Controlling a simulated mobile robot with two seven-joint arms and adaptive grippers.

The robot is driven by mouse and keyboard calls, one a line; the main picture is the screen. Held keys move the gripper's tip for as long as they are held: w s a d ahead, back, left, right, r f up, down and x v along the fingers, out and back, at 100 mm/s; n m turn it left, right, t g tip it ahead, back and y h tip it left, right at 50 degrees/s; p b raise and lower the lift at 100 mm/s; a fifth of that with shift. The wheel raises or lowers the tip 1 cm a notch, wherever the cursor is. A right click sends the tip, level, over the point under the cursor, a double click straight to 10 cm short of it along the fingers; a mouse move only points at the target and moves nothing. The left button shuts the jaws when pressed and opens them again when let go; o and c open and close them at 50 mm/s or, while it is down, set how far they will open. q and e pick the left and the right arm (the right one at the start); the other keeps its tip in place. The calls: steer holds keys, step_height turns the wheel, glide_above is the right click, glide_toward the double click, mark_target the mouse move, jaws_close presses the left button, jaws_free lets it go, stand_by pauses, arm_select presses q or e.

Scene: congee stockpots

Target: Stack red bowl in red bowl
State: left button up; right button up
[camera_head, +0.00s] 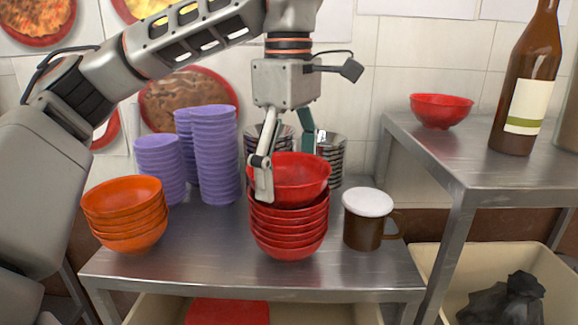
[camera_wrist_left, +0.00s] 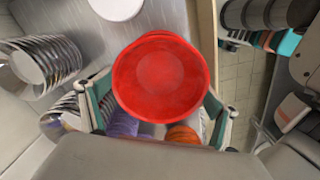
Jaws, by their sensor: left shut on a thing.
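My left gripper (camera_head: 284,170) is shut on a red bowl (camera_head: 300,180), with one finger on the near left side of its rim and the other behind it. The held bowl is upright, directly over a stack of several red bowls (camera_head: 289,238). A dark gap shows below it, and I cannot tell whether it touches the stack. In the left wrist view the held bowl (camera_wrist_left: 160,78) sits between the fingers and hides the stack. Another red bowl (camera_head: 441,111) stands on the raised shelf at the right. My right gripper is not in view.
On the metal table (camera_head: 210,262), orange bowls (camera_head: 124,215) and purple stacks (camera_head: 217,155) stand left of the red stack. A brown mug (camera_head: 366,232) with a white top stands close at right. Metal cups (camera_head: 331,155) are behind. A bottle (camera_head: 523,85) stands on the shelf.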

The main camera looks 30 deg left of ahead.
arm_select(q)
steer(key=o, duration=1)
steer(key=shift+c, duration=0.2)
steer(key=shift+r, duration=0.1)
step_height(320, 180, up, 12)
steer(key=shift+s, duration=0.1)
